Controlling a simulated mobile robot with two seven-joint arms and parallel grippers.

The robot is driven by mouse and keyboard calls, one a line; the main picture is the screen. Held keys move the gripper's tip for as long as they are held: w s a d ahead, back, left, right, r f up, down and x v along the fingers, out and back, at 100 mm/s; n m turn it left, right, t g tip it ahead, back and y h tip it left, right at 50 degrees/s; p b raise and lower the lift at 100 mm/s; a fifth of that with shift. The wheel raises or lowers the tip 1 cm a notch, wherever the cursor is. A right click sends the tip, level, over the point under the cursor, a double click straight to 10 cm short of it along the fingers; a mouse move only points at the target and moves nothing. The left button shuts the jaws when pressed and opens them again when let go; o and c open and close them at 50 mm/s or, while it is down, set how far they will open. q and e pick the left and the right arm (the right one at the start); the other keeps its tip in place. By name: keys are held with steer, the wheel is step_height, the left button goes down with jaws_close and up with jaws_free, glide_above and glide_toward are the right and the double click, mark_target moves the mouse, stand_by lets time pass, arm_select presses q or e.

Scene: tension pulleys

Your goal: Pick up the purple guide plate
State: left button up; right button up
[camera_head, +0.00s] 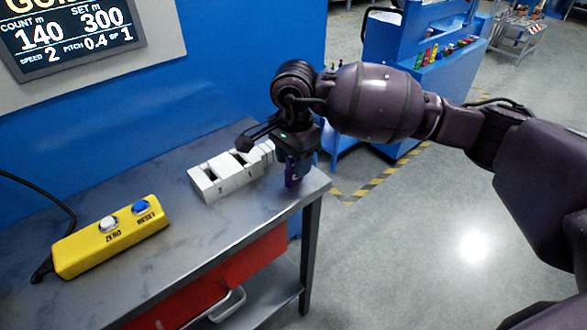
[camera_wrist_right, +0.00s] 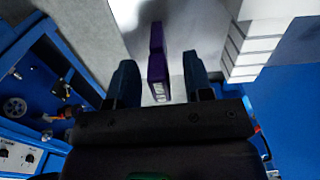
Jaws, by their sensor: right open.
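The purple guide plate (camera_wrist_right: 156,55) stands between the two fingers of my right gripper (camera_wrist_right: 160,75) in the right wrist view. A gap shows on each side of the plate, so the open fingers do not appear to touch it. In the head view a small part of the purple plate (camera_head: 291,181) shows below my right gripper (camera_head: 298,165) near the right end of the metal table; the gripper hides the rest. My left gripper is not in view.
A white slotted block (camera_head: 225,181) stands on the table (camera_head: 150,255), just left of my right gripper. A yellow box (camera_head: 110,237) with two buttons lies farther left. A blue wall rises behind. The table's right edge is close to the gripper.

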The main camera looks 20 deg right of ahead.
steer(key=shift+f, duration=0.55)
steer(key=shift+c, duration=0.3)
steer(key=c, duration=0.7)
jaws_close()
steer(key=shift+r, duration=0.1)
